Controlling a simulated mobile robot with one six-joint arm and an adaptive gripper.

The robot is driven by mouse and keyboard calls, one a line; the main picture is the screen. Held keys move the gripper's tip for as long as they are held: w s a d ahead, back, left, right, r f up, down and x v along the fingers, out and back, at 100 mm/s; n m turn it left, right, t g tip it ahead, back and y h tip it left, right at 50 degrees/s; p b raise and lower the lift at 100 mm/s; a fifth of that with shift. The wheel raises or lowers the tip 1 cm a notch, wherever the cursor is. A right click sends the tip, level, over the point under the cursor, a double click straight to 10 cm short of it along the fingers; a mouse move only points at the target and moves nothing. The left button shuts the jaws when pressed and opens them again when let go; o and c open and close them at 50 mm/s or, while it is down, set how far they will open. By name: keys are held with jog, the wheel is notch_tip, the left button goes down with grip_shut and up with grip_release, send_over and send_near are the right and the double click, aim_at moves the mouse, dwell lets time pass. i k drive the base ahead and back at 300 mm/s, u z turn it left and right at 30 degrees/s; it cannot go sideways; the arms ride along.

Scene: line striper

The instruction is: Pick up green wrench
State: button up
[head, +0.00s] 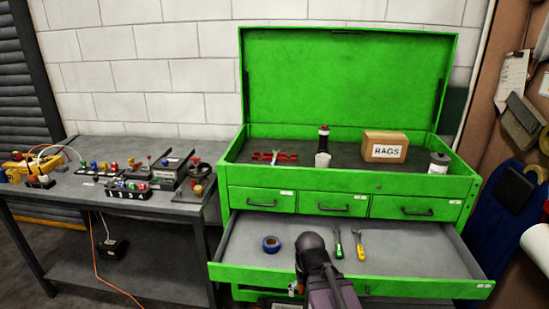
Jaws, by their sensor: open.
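A slim tool with a green handle and grey metal upper part, the green wrench by its look (338,244), lies in the open drawer (415,262) of the green tool chest. A tool with a yellow handle (360,246) lies just to its right, apart from it. My arm's dark rounded joint stands in front of the drawer, left of the green wrench in the picture, and does not cover it. My gripper's fingers cannot be made out; the arm hides part of the drawer front.
A blue tape roll (271,244) lies in the drawer's left part. On the chest's top stand a RAGS box (385,147), a bottle (322,148), a white container (438,164) and a red rack (287,158). A workbench (120,214) stands at left. The drawer's right part is clear.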

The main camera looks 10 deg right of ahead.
aim_at(339, 255)
jog(key=i, duration=1.25)
jog(key=u, duration=0.05)
